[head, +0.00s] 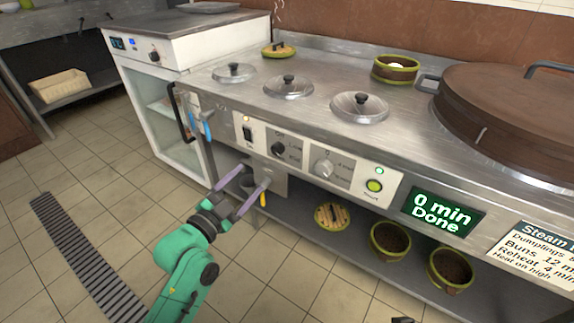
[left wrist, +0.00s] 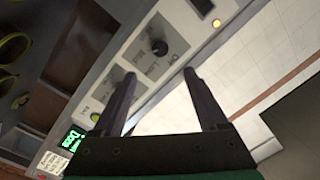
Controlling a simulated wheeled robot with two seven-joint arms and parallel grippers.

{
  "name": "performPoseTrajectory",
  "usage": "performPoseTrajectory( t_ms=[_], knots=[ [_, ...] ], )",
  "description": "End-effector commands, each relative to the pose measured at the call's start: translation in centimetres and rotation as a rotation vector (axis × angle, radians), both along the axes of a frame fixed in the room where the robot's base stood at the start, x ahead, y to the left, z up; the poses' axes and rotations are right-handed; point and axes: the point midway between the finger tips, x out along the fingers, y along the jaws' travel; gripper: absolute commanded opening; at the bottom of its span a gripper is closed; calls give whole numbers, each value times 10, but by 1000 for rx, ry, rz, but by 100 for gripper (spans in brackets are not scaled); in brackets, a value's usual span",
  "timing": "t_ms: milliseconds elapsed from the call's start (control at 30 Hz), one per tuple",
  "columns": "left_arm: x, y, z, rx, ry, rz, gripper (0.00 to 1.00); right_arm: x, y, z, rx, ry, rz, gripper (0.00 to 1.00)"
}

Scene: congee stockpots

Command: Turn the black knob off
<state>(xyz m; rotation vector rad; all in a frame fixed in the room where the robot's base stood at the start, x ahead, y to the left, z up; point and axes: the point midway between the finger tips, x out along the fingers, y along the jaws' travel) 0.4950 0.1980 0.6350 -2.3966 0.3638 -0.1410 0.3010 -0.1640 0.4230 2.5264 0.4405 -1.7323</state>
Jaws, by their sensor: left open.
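The black knob (head: 278,149) is on a pale panel on the front of the steel steamer counter. It also shows in the left wrist view (left wrist: 159,47), beyond my fingertips; its pointer setting is too small to read. My left gripper (head: 252,177) is open and empty, below and a little left of the knob in the head view, with clear space between. In the left wrist view my two dark fingers (left wrist: 160,75) are spread apart, with the knob ahead between their lines. My right gripper is not clearly seen.
A silver knob (head: 323,167) and a green button (head: 374,186) sit right of the black knob. A black switch (head: 247,134) under a lit orange lamp (head: 246,118) is to its left. A display (head: 437,213) reads "0 min Done". Baskets (head: 390,240) stand on the lower shelf.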

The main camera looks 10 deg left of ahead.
Motion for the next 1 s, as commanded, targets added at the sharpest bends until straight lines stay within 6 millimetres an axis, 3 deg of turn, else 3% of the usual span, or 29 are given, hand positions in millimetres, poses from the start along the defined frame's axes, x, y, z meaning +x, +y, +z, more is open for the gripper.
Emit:
performPoseTrajectory(
  t_ms=[300, 500, 833, 867, 1000],
  knots=[
    [78, -25, 1, -6, -3, -1, 76, 13, 23, -19, 70, -107, 15, 50],
    [116, -37, 1, -4, 0, 0, 76, 21, 39, -27, 124, -187, 19, 50],
    [125, -40, 1, -1, 2, 0, 76, 24, 43, -28, 141, -212, 19, 50],
    [125, -40, 1, -1, 2, 0, 72, 24, 43, -28, 141, -212, 19, 50],
    [125, -39, 1, -1, 2, 0, 18, 24, 43, -28, 141, -211, 19, 50]
  ],
)
